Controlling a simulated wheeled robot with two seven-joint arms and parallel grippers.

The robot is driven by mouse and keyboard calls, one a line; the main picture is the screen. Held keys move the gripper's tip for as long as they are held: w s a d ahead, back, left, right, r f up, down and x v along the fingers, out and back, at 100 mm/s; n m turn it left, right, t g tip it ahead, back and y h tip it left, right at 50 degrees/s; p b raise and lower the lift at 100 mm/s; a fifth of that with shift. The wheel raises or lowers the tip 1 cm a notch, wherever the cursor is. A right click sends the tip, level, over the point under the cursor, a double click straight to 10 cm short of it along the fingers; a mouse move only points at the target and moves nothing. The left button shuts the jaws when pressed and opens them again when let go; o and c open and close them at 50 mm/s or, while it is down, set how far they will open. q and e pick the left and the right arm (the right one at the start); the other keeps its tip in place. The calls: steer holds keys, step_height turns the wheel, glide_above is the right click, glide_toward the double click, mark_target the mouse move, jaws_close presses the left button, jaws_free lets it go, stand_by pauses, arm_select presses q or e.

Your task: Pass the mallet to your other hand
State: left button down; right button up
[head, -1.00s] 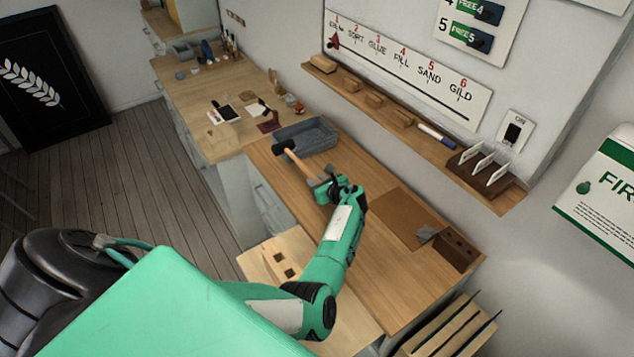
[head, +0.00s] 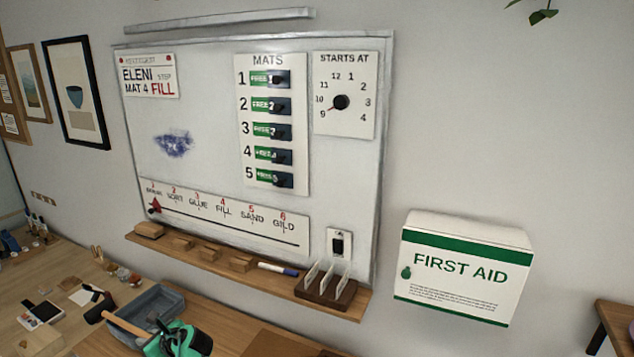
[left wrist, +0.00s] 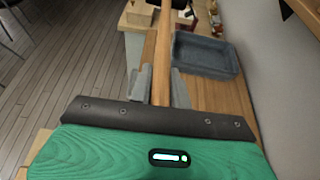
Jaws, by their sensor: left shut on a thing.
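The mallet's pale wooden handle (head: 128,325) shows at the bottom left of the head view, in front of the grey tray. My left gripper (head: 178,342) is shut on the handle, at the picture's lower edge. In the left wrist view the handle (left wrist: 163,50) runs up between the two grey fingers of the left gripper (left wrist: 162,80), beside the tray. My right gripper is not in view.
The grey tray (head: 158,303) stands on the wooden bench by the wall. Above it a narrow shelf (head: 225,268) carries wooden blocks, a marker and a card holder (head: 325,290). A whiteboard (head: 205,110) and a first aid box (head: 465,268) are on the wall.

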mark_target(131, 333)
arm_select(q)
steer(key=s+d+r+m+t+h+b, duration=0.2)
steer(key=s+d+r+m+t+b, duration=0.15)
steer(key=s+r+b, duration=0.2)
steer(key=s+d+f+m+t+h+b, duration=0.2)
steer(key=s+d+m+h, duration=0.3)
steer(key=s+d, duration=0.3)
steer(key=s+d+f+m+t+h+b, duration=0.3)
steer(key=s+d, duration=0.6)
steer(key=d, duration=0.4)
steer(key=shift+d+f+m+h, duration=0.35)
steer(key=shift+f+m+h, duration=0.2)
steer(key=shift+m+h, duration=0.6)
